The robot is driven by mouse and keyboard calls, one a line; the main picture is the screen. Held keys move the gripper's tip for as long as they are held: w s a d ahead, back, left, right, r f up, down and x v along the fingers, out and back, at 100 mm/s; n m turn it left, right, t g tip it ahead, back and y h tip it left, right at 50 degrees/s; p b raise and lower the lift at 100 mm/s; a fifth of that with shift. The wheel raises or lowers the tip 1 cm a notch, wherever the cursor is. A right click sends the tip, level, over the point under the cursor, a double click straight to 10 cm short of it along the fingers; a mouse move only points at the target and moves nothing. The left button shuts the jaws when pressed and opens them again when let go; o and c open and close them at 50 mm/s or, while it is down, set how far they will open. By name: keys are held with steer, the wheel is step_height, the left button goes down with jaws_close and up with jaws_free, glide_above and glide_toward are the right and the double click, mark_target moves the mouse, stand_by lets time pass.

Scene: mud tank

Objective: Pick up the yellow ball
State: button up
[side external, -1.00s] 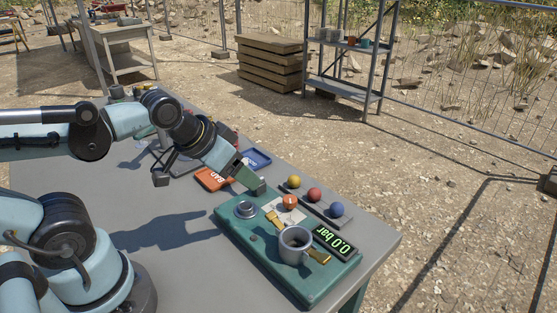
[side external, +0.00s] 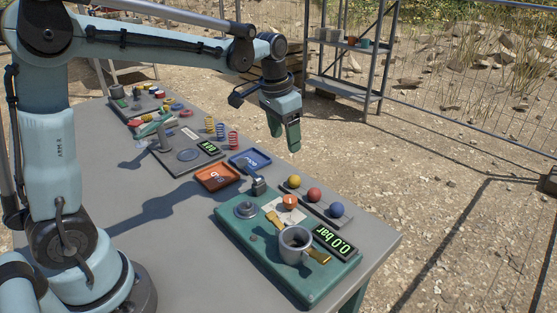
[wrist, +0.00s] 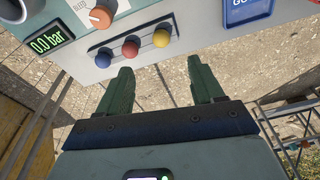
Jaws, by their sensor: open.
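The yellow ball (side external: 294,181) sits at the far left end of a dark strip holder, in a row with a red ball (side external: 314,194) and a blue ball (side external: 337,210). In the wrist view the yellow ball (wrist: 161,38) is at the right end of the row, above the fingers in the picture. My gripper (side external: 285,140) points down, raised above and beyond the ball row, near the table's far edge. In the wrist view my gripper (wrist: 166,82) has its fingers apart with only ground between them. It is empty and touches no ball.
Beside the balls is a green panel (side external: 232,222) with a grey cup (side external: 295,245), an orange knob and a pressure display (side external: 334,241). An orange tray (side external: 216,178) and a blue tray (side external: 250,160) lie nearby. Coloured springs stand further back. Ground lies beyond the table edge.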

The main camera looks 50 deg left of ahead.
steer(key=w+f, duration=0.2)
glide_above(294, 176)
steer(key=shift+g, duration=0.3)
steer(key=f, duration=0.6)
steer(key=shift+s+a, duration=0.35)
steer(key=shift+w+d+f, duration=0.15)
steer(key=shift+f, duration=1.2)
steer(key=shift+w+d+f, duration=0.15)
steer(key=shift+f, duration=1.2)
steer(key=c, duration=1.1)
steer(key=shift+r, duration=0.1)
